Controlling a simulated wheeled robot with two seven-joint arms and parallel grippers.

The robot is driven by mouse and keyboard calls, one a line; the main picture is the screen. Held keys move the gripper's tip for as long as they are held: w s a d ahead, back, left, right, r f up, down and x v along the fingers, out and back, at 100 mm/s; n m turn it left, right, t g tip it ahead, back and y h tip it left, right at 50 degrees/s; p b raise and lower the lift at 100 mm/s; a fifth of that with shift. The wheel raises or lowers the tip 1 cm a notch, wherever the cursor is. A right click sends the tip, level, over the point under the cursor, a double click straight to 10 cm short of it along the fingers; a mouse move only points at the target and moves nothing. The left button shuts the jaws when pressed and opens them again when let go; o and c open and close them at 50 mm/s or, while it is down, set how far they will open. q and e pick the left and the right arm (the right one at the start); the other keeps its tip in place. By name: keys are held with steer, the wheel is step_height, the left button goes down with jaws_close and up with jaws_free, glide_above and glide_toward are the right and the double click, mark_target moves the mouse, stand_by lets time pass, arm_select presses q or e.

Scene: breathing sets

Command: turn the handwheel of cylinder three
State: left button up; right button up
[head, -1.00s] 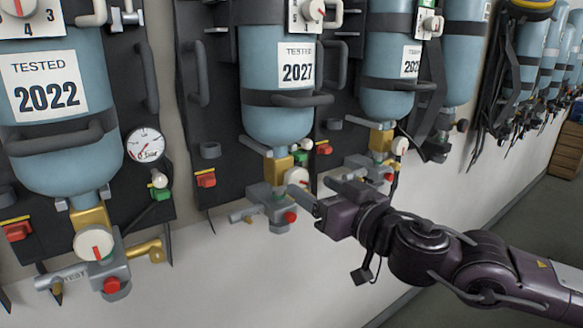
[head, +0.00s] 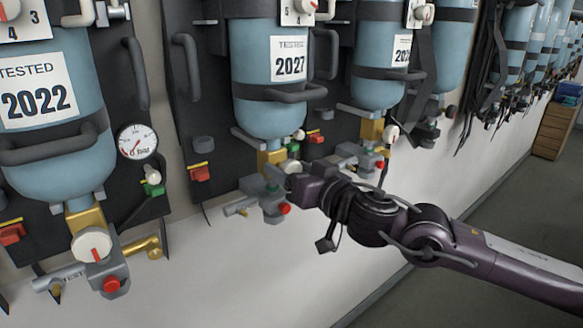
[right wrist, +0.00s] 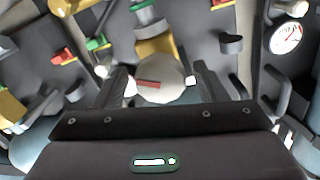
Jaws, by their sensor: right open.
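The blue cylinder marked 2027 (head: 262,95) hangs in the middle of the head view. Below it is a brass and grey valve (head: 271,205) with a red button. Its round handwheel (head: 293,167) is mostly hidden behind my right gripper (head: 281,176). In the right wrist view the handwheel (right wrist: 165,88) is a pale disc with a red bar. It lies between the two spread dark fingers of my right gripper (right wrist: 162,74). The fingers are open on either side of it; I cannot tell whether they touch it. My left gripper is not in view.
The cylinder marked 2022 (head: 48,110) hangs at left, with a pressure gauge (head: 138,142) and a white handwheel (head: 91,244). More cylinders line the wall at right. A wooden cabinet (head: 557,130) stands far right. The floor at lower right is clear.

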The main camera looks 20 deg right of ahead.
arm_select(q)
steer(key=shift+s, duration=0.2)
arm_select(e)
steer(key=shift+c, duration=0.9)
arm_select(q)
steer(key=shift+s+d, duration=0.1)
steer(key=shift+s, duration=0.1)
arm_select(e)
steer(key=c, duration=0.8)
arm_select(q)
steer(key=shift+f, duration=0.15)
